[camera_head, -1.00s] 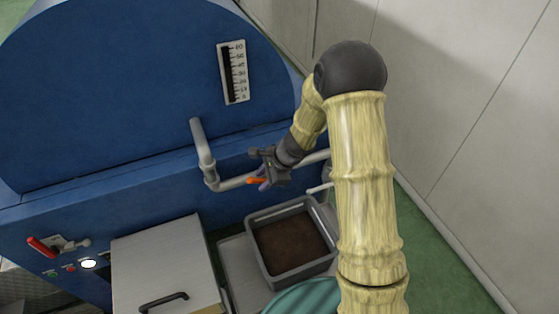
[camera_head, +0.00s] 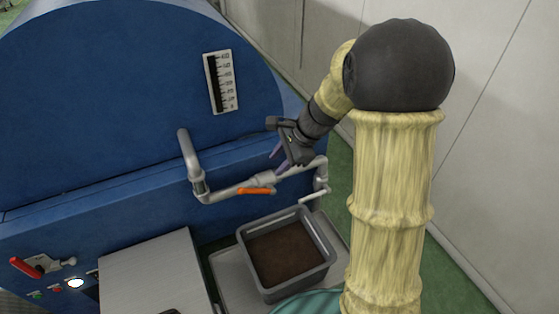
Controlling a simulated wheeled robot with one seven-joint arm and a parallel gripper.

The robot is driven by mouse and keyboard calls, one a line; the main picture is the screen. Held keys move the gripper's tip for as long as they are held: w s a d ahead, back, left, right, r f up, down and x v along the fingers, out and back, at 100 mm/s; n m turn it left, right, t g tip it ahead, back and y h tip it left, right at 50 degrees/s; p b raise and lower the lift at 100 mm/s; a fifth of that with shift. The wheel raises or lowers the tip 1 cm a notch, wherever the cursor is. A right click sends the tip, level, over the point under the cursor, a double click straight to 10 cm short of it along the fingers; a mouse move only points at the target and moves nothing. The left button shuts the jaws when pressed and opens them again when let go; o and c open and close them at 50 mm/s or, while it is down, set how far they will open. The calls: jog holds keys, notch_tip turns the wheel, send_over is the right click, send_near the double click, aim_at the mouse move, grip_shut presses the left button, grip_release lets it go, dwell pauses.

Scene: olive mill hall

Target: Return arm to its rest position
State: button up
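My arm rises on the right of the head view, with pale ribbed links and a dark round elbow. My gripper (camera_head: 279,157) hangs at its far end, in front of the blue machine and just above the grey pipe (camera_head: 228,190). Its two purple-grey fingers point down and left, spread apart with nothing seen between them. The orange valve handle (camera_head: 256,191) on the pipe lies below the fingertips, and they look apart from it.
A grey bin (camera_head: 327,258) with dark brown contents stands below the pipe. The blue machine (camera_head: 90,100) bears a level gauge (camera_head: 221,82) and a red lever (camera_head: 25,267). A grey cabinet (camera_head: 155,275) stands at the front. A pale wall (camera_head: 500,150) bounds the right side.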

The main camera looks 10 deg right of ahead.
dwell(0.4)
jog(key=s+d+f+n+h+b, duration=0.1)
jog(key=s+d+f+n+h, duration=0.1)
jog(key=s+n, duration=0.6)
jog(key=s+d+f+n+h+b, duration=0.2)
jog(key=s+d+n+h, duration=0.1)
jog(key=s+n, duration=0.4)
jog(key=shift+s+d+f+n+t, duration=0.3)
jog(key=shift+s+d+f+n, duration=0.1)
jog(key=shift+d, duration=0.15)
dwell(2.9)
